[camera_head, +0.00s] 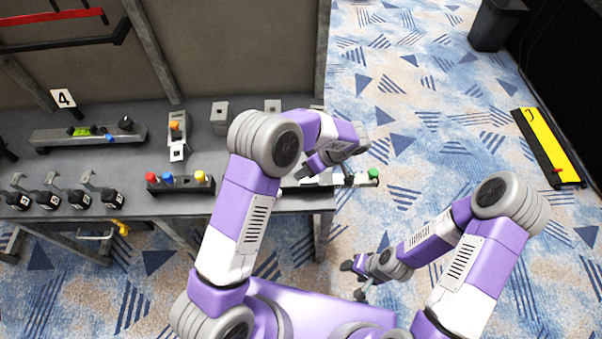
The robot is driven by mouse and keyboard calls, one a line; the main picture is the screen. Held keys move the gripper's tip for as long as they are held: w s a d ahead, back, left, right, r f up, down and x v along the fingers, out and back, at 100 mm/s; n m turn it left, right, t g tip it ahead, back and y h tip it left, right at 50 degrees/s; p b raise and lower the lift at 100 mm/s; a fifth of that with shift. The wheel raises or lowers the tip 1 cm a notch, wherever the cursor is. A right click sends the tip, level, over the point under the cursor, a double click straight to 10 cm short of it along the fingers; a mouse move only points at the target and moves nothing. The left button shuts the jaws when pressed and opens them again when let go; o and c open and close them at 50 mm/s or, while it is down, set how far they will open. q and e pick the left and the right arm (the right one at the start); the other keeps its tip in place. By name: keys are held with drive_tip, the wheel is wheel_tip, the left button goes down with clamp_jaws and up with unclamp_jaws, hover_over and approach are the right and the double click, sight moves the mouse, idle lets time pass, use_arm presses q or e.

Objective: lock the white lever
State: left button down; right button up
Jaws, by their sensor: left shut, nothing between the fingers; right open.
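A white bar-like part (320,181) lies at the table's right end, on a dark fixture with a green tip (373,174). It may be the white lever, but my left arm covers part of it, so its position cannot be told. My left gripper (307,171) is shut and empty, right beside or above this part; I cannot tell whether they touch. A grey fixture with an orange knob and a white plate (177,152) stands further left. My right gripper (354,279) is open and empty, over the floor, away from the table.
The grey table (235,203) holds a block with red, blue and yellow buttons (180,184), several black-and-grey switches (65,199) and a long level-like bar (88,136). The carpet between is clear.

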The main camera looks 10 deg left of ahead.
use_arm(q)
drive_tip(key=x, duration=0.7)
drive_tip(key=shift+f, duration=0.2)
drive_tip(key=shift+s+a+b, duration=0.1)
drive_tip(key=shift+a+b, duration=0.05)
drive_tip(key=shift+b, duration=0.15)
